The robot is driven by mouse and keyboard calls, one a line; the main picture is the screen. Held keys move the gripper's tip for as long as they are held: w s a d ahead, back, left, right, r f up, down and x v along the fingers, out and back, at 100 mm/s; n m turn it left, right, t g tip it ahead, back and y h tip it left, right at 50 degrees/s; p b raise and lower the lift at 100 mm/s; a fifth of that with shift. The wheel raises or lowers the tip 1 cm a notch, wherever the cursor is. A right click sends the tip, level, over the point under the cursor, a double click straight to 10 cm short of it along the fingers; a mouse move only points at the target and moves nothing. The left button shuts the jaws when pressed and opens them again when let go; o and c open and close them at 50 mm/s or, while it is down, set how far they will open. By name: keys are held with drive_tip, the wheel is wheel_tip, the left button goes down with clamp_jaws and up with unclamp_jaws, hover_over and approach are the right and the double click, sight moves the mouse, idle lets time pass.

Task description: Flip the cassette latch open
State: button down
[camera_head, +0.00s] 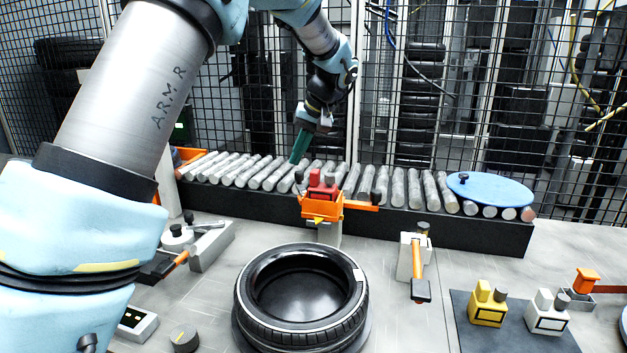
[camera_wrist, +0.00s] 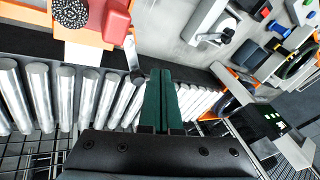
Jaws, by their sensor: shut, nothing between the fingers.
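A red cassette (camera_head: 322,186) sits in an orange holder (camera_head: 318,208) on a pale post at the conveyor's near side. A small grey lever with a dark top (camera_head: 298,180) stands at the holder's left; it looks like the latch and seems upright. It also shows in the wrist view (camera_wrist: 132,57), beside the red cassette (camera_wrist: 117,20). My gripper (camera_head: 296,158), with green fingers, hangs over the rollers, behind the holder. In the wrist view the fingers (camera_wrist: 161,72) are together and empty, a little apart from the lever in the picture.
The roller conveyor (camera_head: 255,172) runs under my gripper, with a blue disc (camera_head: 490,188) at its right end. A tyre (camera_head: 300,300) lies in front. A white block with an orange-handled tool (camera_head: 416,262) stands right. Mesh fencing closes the back.

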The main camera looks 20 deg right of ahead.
drive_tip(key=s+d+r+t+b, duration=0.1)
drive_tip(key=s+d, duration=0.3)
drive_tip(key=d, duration=0.8)
drive_tip(key=shift+r+t, duration=0.5)
drive_tip(key=shift+t, duration=0.1)
drive_tip(key=p, duration=0.3)
approach(302, 184)
drive_tip(key=w+d+f, duration=0.1)
drive_tip(key=d+f, duration=0.1)
drive_tip(key=w+d+f, duration=0.1)
drive_tip(key=shift+w+d+f, duration=0.3)
drive_tip(key=shift+d+f, duration=0.1)
drive_tip(key=shift+w+a+p, duration=0.35)
drive_tip(key=shift+a, duration=0.5)
drive_tip(key=shift+w+a+p, duration=0.35)
drive_tip(key=shift+w+a, duration=0.05)
drive_tip(key=shift+a, duration=0.4)
